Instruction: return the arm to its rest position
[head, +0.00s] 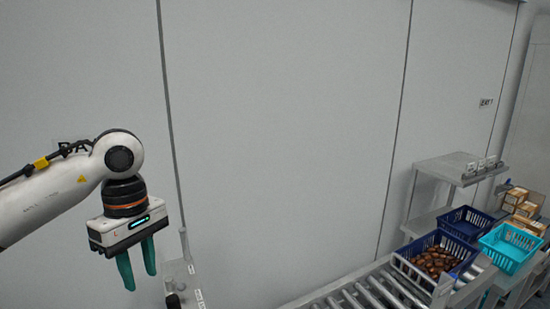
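My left arm (60,190) comes in from the left, raised in front of the pale wall. My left gripper (137,267) hangs from it and points down, with its two teal fingers apart and nothing between them. It is far to the left of the conveyor and crates. My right arm and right gripper are not in view.
A roller conveyor (362,296) runs at the lower right, with a blue crate of brown dates (436,262) at its end. A teal basket (509,248), another blue basket (466,222), small boxes (521,203) and a grey shelf (451,165) stand beyond. A grey post-like fixture (184,275) stands just right of the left gripper.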

